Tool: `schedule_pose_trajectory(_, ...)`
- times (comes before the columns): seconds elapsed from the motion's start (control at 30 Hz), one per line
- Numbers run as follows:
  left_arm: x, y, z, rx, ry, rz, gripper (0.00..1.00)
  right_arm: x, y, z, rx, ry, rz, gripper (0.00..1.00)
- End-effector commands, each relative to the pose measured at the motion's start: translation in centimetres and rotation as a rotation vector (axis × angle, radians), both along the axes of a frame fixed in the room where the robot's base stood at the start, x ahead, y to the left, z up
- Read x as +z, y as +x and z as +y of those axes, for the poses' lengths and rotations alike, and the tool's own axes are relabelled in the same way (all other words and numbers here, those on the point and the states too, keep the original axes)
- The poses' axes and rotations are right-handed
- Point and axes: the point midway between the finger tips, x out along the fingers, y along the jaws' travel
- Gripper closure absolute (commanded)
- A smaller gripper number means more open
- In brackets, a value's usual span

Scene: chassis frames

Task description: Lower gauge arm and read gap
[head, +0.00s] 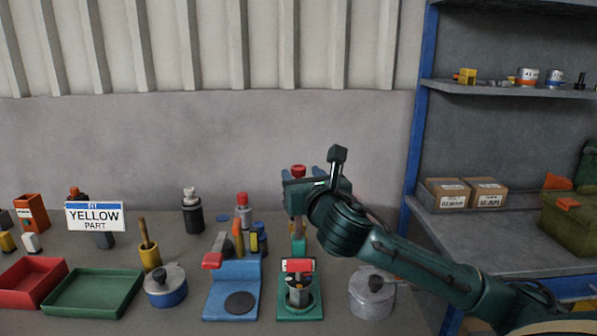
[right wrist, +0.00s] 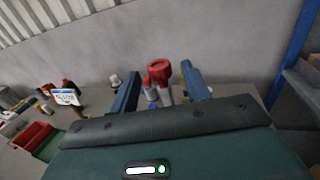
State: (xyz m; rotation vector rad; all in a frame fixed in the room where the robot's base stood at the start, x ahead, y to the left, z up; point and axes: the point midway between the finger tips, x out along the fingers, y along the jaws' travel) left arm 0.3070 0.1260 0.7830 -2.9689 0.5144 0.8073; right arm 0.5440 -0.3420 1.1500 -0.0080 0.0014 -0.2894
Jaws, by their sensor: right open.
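A gauge with a green base (head: 288,313) stands at the front of the bench. A dark round part sits on the base, below a small red-and-white plate (head: 299,265). Behind it a pale arm (head: 298,228) appears to rise upright, ending in a red knob (head: 298,170); my gripper hides part of it. My right gripper (head: 302,174) is open high above the gauge, its blue fingers on either side of the red knob. In the right wrist view the red knob (right wrist: 159,70) shows between the spread fingers. I cannot tell whether they touch it. My left gripper is not in view.
A blue stand (head: 232,292) is left of the gauge and a grey lidded pot (head: 371,294) right of it. A blue-posted shelf (head: 480,228) stands at right.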

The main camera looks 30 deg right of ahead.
Motion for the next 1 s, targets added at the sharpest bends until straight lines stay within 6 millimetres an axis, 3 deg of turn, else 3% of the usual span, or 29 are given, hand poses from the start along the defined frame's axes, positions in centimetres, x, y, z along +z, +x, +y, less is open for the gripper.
schedule_pose_trajectory(0.2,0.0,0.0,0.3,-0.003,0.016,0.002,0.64,0.0,2.5,-0.7,0.0,0.0,0.0,0.53)
schedule_pose_trajectory(0.57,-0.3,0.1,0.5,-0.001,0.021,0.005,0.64,-0.1,3.1,-0.9,0.001,-0.001,0.0,0.53)
schedule_pose_trajectory(1.0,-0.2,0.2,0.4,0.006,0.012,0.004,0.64,-0.1,3.0,-0.9,0.0,-0.001,0.0,0.87)
